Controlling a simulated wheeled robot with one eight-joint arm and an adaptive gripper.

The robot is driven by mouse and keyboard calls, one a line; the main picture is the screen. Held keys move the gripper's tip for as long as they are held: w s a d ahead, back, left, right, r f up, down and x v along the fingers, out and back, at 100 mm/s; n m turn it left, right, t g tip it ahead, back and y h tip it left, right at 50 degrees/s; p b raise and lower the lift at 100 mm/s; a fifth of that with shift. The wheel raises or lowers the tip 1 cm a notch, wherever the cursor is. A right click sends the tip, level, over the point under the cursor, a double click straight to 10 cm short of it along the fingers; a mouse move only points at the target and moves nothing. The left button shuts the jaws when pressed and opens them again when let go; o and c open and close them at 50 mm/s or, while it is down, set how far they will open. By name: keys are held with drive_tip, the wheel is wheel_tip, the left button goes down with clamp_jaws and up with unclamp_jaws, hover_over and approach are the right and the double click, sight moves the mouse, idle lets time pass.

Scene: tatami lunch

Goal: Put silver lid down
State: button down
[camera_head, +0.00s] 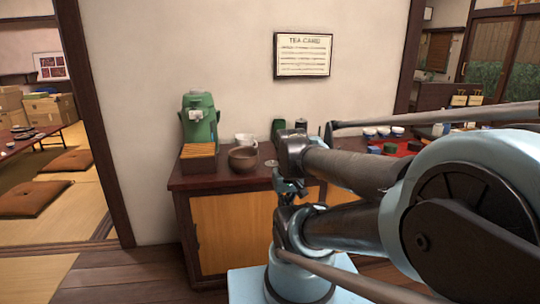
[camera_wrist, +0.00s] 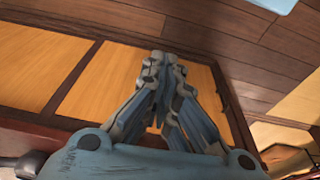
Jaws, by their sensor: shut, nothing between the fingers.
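My gripper (camera_wrist: 160,58) is shut and empty in the wrist view, its fingertips meeting in front of the wooden cabinet panels. In the head view my gripper (camera_head: 290,190) hangs at the front edge of the dark-topped cabinet (camera_head: 215,180). A small silver round thing (camera_head: 271,163), perhaps the silver lid, lies on the cabinet top right of a brown bowl (camera_head: 243,159). It is too small to be sure. My arm hides the cabinet top farther right.
On the cabinet stand a green dispenser (camera_head: 199,123), a wooden box (camera_head: 198,157), a white cup (camera_head: 246,140) and a green container (camera_head: 278,129). A red-topped table with bowls shows behind my arm. Wooden floor (camera_head: 135,270) is clear at the lower left.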

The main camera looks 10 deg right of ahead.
wheel_tip(320, 180, up, 10)
drive_tip(key=n+y, duration=0.3)
drive_tip(key=n, duration=0.6)
hover_over(272, 162)
drive_tip(key=w+a, duration=0.3)
drive_tip(key=x, duration=0.9)
drive_tip(key=shift+w+d+f, duration=0.25)
drive_tip(key=shift+w+d, duration=0.05)
drive_tip(key=shift+w, duration=0.15)
drive_tip(key=shift+s+d, duration=0.75)
drive_tip(key=shift+s, duration=0.05)
drive_tip(key=shift+s+d, duration=0.65)
